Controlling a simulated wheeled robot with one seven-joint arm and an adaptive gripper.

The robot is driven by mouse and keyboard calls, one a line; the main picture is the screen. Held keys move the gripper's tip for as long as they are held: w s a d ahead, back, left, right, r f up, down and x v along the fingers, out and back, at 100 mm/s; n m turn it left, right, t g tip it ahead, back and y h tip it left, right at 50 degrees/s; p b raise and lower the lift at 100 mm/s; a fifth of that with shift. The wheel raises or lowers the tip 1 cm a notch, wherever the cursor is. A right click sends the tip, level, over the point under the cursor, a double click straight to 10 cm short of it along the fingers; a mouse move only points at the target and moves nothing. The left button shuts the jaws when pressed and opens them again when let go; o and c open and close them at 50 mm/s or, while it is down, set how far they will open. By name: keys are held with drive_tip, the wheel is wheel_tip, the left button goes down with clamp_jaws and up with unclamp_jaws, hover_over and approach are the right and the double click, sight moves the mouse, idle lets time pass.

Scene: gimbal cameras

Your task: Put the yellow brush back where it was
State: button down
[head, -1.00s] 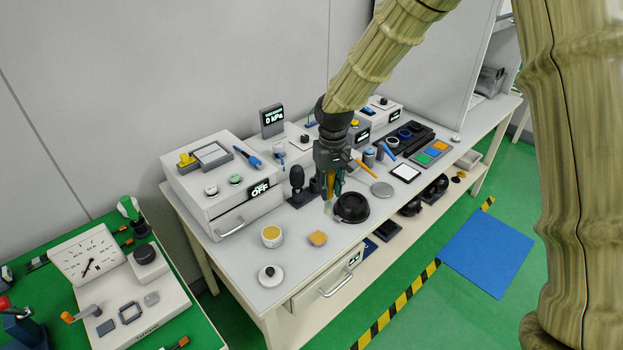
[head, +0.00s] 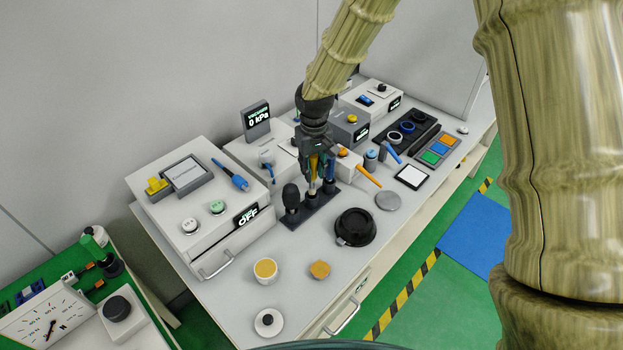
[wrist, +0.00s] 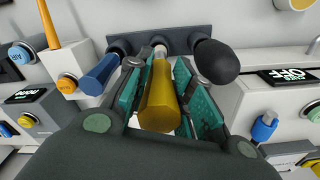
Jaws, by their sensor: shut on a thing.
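The yellow brush (wrist: 159,100) is between the teal finger pads of my gripper (wrist: 160,88), which is shut on its handle. In the head view my gripper (head: 314,166) hangs over the middle of a dark rack (head: 296,221). The brush (head: 312,177) points down, with its pale lower end close to the rack. In the wrist view that end meets the middle of the rack (wrist: 178,36); I cannot tell whether it is seated in it. A black-handled tool (wrist: 216,62) and a blue-handled tool (wrist: 101,74) stand on either side of the brush.
A white box with an OFF display (head: 246,215) stands left of the rack. An orange stick (head: 368,174) lies to the right.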

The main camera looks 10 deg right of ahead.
drive_tip(key=shift+s+f, duration=0.15)
drive_tip(key=shift+s, duration=0.2)
drive_tip(key=shift+w+f, duration=0.1)
drive_tip(key=shift+f, duration=0.1)
drive_tip(key=shift+w+f, duration=0.95)
drive_tip(key=shift+f, duration=0.2)
drive_tip(key=shift+f+p, duration=0.3)
drive_tip(key=shift+p, duration=0.1)
drive_tip(key=shift+s+f+p, duration=0.35)
drive_tip(key=shift+s+f, duration=0.1)
drive_tip(key=shift+f, duration=0.5)
drive_tip(key=shift+w+f, duration=0.3)
drive_tip(key=shift+f, duration=0.15)
drive_tip(key=shift+s, duration=0.25)
drive_tip(key=c, duration=1.3)
unclamp_jaws()
drive_tip(key=shift+w, duration=0.15)
drive_tip(key=shift+o, duration=0.2)
drive_tip(key=shift+r, duration=0.2)
drive_tip(key=shift+s+r+b, duration=0.2)
drive_tip(key=shift+r+b, duration=1.75)
drive_tip(key=shift+r, duration=4)
